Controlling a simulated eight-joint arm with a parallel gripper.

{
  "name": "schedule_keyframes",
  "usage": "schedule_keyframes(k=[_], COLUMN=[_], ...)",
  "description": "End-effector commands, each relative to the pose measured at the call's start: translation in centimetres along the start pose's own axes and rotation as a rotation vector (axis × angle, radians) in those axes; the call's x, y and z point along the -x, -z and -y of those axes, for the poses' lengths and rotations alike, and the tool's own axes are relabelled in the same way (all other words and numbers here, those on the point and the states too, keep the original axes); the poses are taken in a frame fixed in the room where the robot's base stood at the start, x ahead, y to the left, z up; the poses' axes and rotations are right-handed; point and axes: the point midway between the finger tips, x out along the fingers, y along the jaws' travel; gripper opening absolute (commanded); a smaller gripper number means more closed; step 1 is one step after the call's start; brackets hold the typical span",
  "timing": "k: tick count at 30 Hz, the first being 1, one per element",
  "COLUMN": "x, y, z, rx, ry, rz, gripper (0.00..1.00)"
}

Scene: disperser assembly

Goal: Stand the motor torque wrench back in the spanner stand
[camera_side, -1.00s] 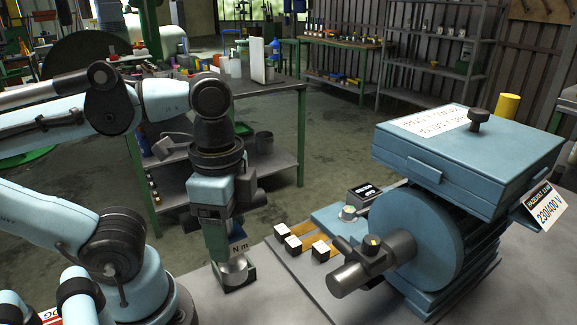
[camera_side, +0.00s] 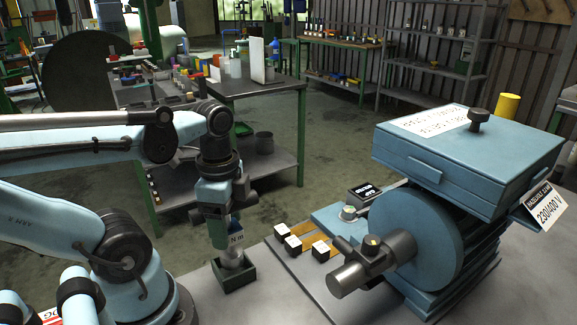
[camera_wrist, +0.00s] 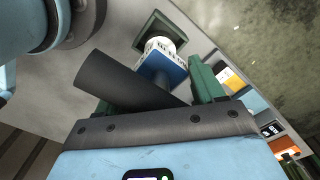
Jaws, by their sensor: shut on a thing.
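The motor torque wrench has a blue and white body marked "N m" (camera_side: 236,238) and a pale metallic lower end (camera_side: 231,258). My gripper (camera_side: 218,228) is shut on it from above, and the wrench hangs slightly tilted. The spanner stand is a small dark green open box (camera_side: 240,280) on the bench. The wrench's lower end is at the stand's mouth; I cannot tell how far inside it is. In the wrist view the wrench's thick dark body (camera_wrist: 125,82) crosses between my green fingers, and its blue and white end overlaps the stand's square opening (camera_wrist: 150,27).
Right of the stand, a grey plate carries several white-topped blocks (camera_side: 293,243). A blue motor machine (camera_side: 440,225) with a projecting shaft stands farther right. The bench (camera_side: 275,300) just in front of the stand is bare.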

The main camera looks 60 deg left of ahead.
Motion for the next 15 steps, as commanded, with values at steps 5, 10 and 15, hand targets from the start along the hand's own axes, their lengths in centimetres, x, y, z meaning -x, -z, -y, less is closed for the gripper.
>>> schedule_keyframes(k=[5, 10, 15], x=[-1.9, -3.0, -3.1], y=[0.0, 0.0, 0.0], z=[0.0, 0.0, 0.0], rx=[0.000, 0.000, 0.000], ry=[0.000, 0.001, 0.001], rz=[0.000, -0.001, -0.001], gripper=[0.12, 0.12, 0.12])
